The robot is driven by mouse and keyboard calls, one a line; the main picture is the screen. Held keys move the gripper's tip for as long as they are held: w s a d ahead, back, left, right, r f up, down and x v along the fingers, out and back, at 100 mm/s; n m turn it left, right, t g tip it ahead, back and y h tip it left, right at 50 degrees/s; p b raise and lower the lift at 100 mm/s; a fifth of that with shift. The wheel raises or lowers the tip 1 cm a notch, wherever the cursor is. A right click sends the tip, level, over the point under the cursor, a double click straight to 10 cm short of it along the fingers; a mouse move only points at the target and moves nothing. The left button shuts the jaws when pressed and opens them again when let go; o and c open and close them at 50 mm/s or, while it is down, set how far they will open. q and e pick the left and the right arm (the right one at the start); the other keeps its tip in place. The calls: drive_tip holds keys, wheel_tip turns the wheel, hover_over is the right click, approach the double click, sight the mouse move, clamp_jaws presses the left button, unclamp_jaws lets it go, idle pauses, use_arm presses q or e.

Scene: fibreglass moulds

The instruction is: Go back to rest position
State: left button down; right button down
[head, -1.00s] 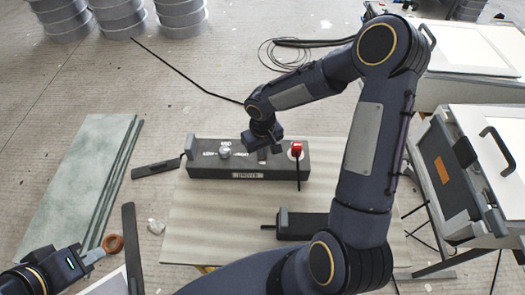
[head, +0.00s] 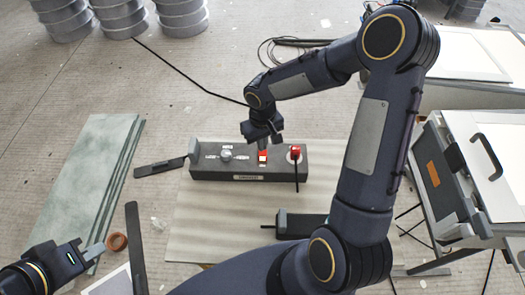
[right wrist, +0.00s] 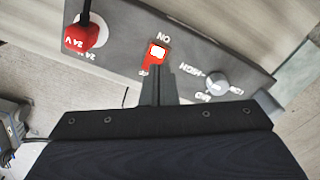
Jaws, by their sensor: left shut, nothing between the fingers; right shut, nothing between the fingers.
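My right gripper (head: 262,142) is shut and empty, with its fingertips at or just above the red rocker switch (head: 262,156) on the dark control box (head: 222,174). In the right wrist view the shut fingers (right wrist: 158,75) point at the switch (right wrist: 155,55), which shows a bright lit patch below the "ON" label. I cannot tell if the fingertips touch it. My left gripper (head: 95,248) is shut and empty at the lower left, above the floor near an orange-brown ring.
The box stands on a pale board (head: 200,225) with a grey knob (head: 226,155) and a red 24 V plug (head: 295,152). A dark clamp-like block (head: 300,225) lies nearer. Green panels (head: 90,180) lie left; a white-lidded case (head: 485,150) stands right.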

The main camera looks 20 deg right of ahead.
drive_tip(key=shift+r, duration=0.3)
drive_tip(key=s+d+r+m+t, duration=0.1)
drive_tip(key=s+d+r+t, duration=0.15)
drive_tip(key=s+r, duration=0.8)
drive_tip(key=s+a+r+m+t+y, duration=0.1)
drive_tip(key=s+a+r+t+y, duration=0.2)
drive_tip(key=s+r, duration=0.3)
drive_tip(key=s, duration=0.4)
drive_tip(key=shift+r+y, duration=0.4)
drive_tip(key=shift+s+a, duration=0.1)
idle(1.0)
